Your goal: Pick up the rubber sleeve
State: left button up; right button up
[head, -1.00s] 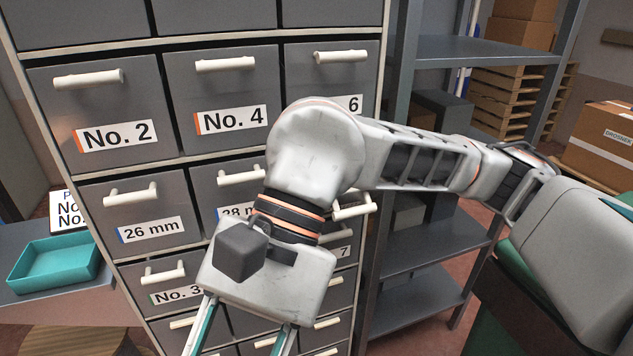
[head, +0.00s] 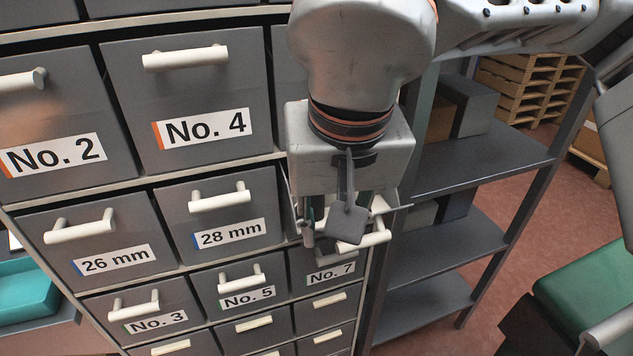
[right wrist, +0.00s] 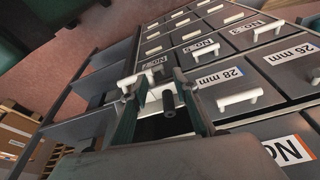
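A small dark cylinder (right wrist: 168,103), apparently the rubber sleeve, shows between my right gripper's fingers in the right wrist view, nearer the right-hand finger. I cannot tell whether it touches a finger. It is hidden in the head view. My right gripper (right wrist: 156,84) has its two fingers apart. In the head view the gripper (head: 333,218) points down at the partly pulled-out drawer (head: 376,238) right of the 28 mm drawer. The gripper body covers most of that drawer's opening. My left gripper is not in view.
The grey drawer cabinet (head: 211,110) has white protruding handles and labels such as 28 mm (head: 229,233) and No. 4. Grey open shelving (head: 475,165) stands close on the right. A teal tray (head: 25,290) lies at lower left. Pallets (head: 525,85) stand behind the shelving.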

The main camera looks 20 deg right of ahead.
jog(key=p, duration=0.2)
send_over(316, 201)
jog(key=s, duration=0.3)
jog(key=shift+w+a+r, duration=0.1)
jog(key=w, duration=0.1)
jog(key=w+f, duration=0.2)
jog(key=shift+w+d, duration=0.25)
jog(key=shift+d, duration=0.05)
jog(key=shift+w+f, duration=0.15)
jog(key=shift+f, duration=0.35)
grip_shut()
